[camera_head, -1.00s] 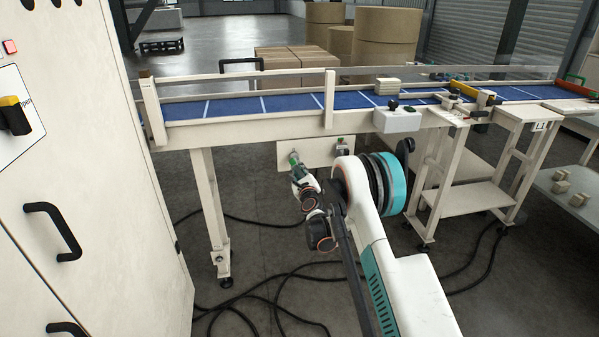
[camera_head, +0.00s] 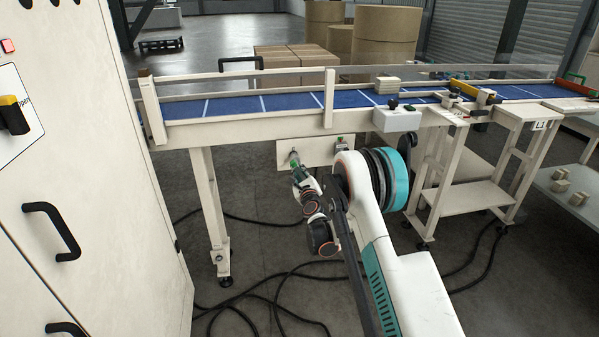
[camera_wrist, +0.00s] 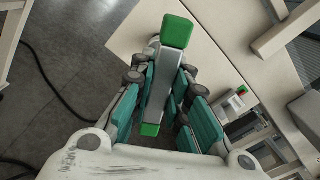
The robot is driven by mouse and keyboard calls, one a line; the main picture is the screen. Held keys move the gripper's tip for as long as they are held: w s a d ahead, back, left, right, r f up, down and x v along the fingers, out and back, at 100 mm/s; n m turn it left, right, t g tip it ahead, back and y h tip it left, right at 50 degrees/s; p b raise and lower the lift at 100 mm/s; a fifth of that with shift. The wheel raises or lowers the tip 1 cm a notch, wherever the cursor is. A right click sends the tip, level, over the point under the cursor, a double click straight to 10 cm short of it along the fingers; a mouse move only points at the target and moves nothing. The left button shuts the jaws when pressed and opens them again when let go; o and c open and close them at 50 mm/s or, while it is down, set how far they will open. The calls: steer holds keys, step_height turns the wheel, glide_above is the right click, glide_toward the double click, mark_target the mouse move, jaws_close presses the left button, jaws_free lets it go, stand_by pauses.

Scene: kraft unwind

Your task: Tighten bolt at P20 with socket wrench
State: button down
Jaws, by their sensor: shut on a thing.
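My gripper (camera_head: 299,174) is in front of a cream plate (camera_head: 320,154) under the conveyor. In the wrist view, my gripper (camera_wrist: 166,78) is shut on a grey tool with green ends, which looks like the socket wrench (camera_wrist: 159,88). Its green far end points toward the cream plate (camera_wrist: 204,62). In the head view the green end of the wrench (camera_head: 294,157) is at or close to the plate's left part. Contact cannot be told. I cannot make out the bolt or a P20 label; the wrench may hide it.
A small grey fitting (camera_head: 341,144) sits on the plate's right part. The blue conveyor (camera_head: 232,107) runs above, with a control box (camera_head: 396,119) on its front. A conveyor leg (camera_head: 210,205) stands left of my gripper. Black cables (camera_head: 275,297) lie on the floor. A white cabinet (camera_head: 95,160) fills the left.

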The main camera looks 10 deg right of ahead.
steer(key=shift+s, duration=1.55)
